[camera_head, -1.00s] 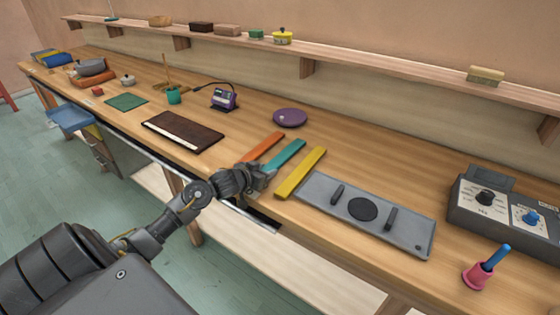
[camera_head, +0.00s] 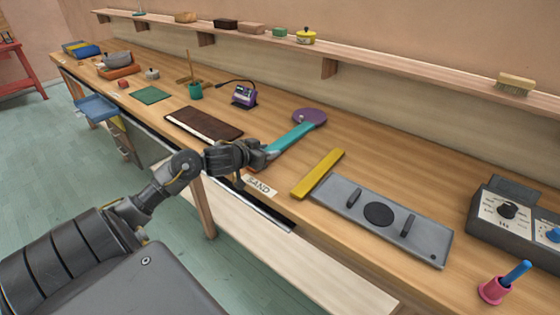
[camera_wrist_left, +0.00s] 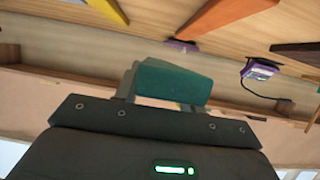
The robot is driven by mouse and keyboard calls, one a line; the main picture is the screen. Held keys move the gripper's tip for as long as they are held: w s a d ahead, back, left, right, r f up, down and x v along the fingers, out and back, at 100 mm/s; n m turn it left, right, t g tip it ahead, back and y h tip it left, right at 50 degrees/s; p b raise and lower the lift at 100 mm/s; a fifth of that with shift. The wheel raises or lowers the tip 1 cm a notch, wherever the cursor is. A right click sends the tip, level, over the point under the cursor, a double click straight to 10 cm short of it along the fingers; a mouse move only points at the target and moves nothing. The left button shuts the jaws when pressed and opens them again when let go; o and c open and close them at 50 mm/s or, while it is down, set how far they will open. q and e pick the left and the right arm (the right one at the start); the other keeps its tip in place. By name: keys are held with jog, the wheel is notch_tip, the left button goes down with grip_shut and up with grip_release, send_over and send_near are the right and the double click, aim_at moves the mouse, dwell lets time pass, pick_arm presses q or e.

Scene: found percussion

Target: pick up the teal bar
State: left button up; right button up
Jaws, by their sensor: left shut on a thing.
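The teal bar (camera_head: 293,136) is held by one end in my left gripper (camera_head: 262,154), which is shut on it. The bar points away to the upper right, above the table, and its far end overlaps the purple disc in the head view. In the left wrist view the teal bar (camera_wrist_left: 173,82) sits between the two fingers, end-on and clear of the tabletop. My right gripper is not in view.
A yellow bar (camera_head: 318,174) lies right of the held bar, beside a grey plate (camera_head: 340,190) with handles. The purple disc (camera_head: 310,117) lies behind. An orange bar (camera_wrist_left: 228,14) shows in the wrist view. A dark board (camera_head: 203,123) lies left.

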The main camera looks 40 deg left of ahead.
pick_arm(q)
jog(key=s+a+r, duration=0.4)
jog(key=s, duration=0.3)
jog(key=shift+s+a, duration=0.15)
jog(key=shift+s, duration=0.2)
jog(key=s+d+f+m+g+h, duration=0.1)
jog(key=s+d+f+m+h, duration=0.2)
jog(key=d, duration=0.5)
jog(key=d+f+m+g+h, duration=0.1)
jog(key=d+f+m+h, duration=0.25)
jog(key=d, duration=0.45)
jog(key=d+r+m+g+h, duration=0.1)
jog(key=d+m+g+h, duration=0.1)
jog(key=d, duration=0.5)
jog(key=d+r+m+g+h, duration=0.1)
jog(key=d+r+m+h, duration=0.1)
jog(key=d, duration=0.5)
jog(key=shift+w+d+r+g, duration=0.15)
jog(key=shift+d+r+g, duration=0.1)
jog(key=shift+g, duration=0.15)
jog(key=shift+h, duration=0.25)
